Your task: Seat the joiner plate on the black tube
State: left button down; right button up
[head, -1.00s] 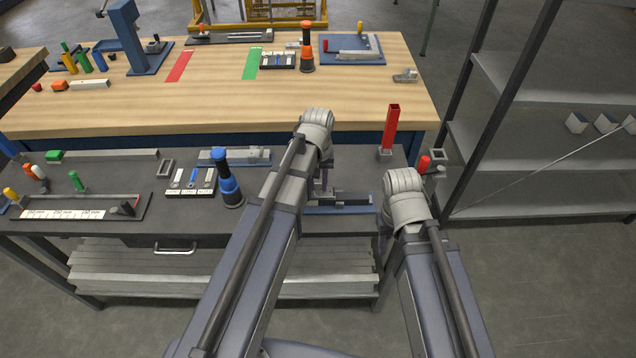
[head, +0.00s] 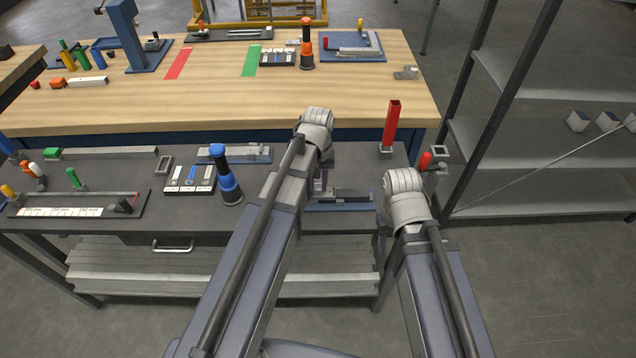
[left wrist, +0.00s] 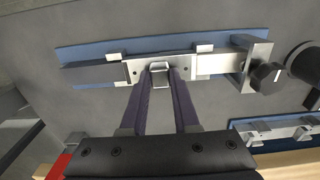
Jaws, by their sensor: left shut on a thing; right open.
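My left gripper (left wrist: 160,82) is shut on the middle of the joiner plate, a light grey piece (left wrist: 134,71) with small holes. In the left wrist view the plate lies in line with the black tube (left wrist: 90,75) on its left and a silver length (left wrist: 218,64) on its right. It overlaps the tube's end; I cannot tell whether it touches. Both lengths lie along a blue fixture (left wrist: 110,48). In the head view the fixture (head: 338,208) is partly behind my left arm, and my left gripper (head: 321,188) is mostly hidden. My right gripper is hidden behind its wrist.
A black knob (left wrist: 266,77) stands at the fixture's right end in the left wrist view. A blue-and-black tool (head: 227,178) and a labelled tray (head: 190,180) stand left of my left arm. A red upright post (head: 391,125) stands behind my right wrist.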

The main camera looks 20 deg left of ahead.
pick_arm(q)
jog(key=shift+f, duration=0.15)
grip_release()
dwell(0.6)
notch_tip(320, 180, up, 7)
jog(key=p, duration=0.7)
dwell(0.4)
jog(key=shift+s+d, duration=0.2)
jog(key=s+d+m, duration=0.2)
jog(key=s+d, duration=0.1)
jog(key=s, duration=0.1)
jog(key=s+d+m, duration=0.2)
jog(key=s+d, duration=0.1)
jog(key=s, duration=0.2)
jog(key=s+d+m+y, duration=0.1)
jog(key=s+d+m, duration=0.2)
jog(key=s+d, duration=0.1)
jog(key=shift+s, duration=0.5)
